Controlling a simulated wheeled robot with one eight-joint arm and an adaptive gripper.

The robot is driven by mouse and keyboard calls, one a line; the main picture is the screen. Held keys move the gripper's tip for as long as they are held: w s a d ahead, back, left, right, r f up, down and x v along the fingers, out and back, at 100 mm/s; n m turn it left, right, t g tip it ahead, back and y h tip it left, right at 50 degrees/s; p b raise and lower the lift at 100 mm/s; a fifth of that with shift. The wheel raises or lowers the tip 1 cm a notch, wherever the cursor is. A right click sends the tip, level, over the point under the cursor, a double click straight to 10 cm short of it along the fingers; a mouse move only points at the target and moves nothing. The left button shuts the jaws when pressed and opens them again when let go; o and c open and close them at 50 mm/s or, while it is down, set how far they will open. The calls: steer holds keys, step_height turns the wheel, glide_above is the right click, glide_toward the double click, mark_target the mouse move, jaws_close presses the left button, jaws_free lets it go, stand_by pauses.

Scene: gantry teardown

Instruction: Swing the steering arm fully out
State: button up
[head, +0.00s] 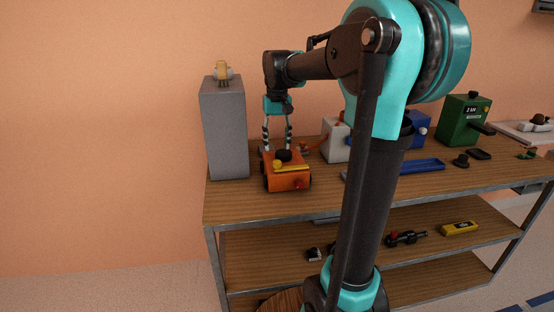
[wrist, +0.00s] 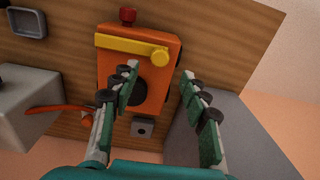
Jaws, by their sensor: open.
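An orange box (head: 288,180) stands on the tabletop at the left end of the bench; it also shows in the wrist view (wrist: 146,45). A yellow bar (wrist: 125,47) lies across its top, with a round yellow hub (wrist: 159,56) at one end. I take this bar as the steering arm, but no label confirms it. A red knob (wrist: 128,15) sticks out of one side of the box, and a black disc is partly behind a finger. My gripper (wrist: 160,70) is open above the box. Its fingers straddle the box's hub-side edge, with nothing held between them.
A tall grey block (head: 224,130) stands close left of the box, near one finger in the wrist view. A pale box (head: 336,143) with an orange-red lever (wrist: 60,108) is on the other side. A blue tray (head: 420,166) and green box (head: 463,122) are further right.

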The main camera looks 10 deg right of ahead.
mark_target(277, 161)
step_height(277, 161, down, 6)
steer(key=shift+f, duration=0.25)
jaws_close()
stand_by(0.4)
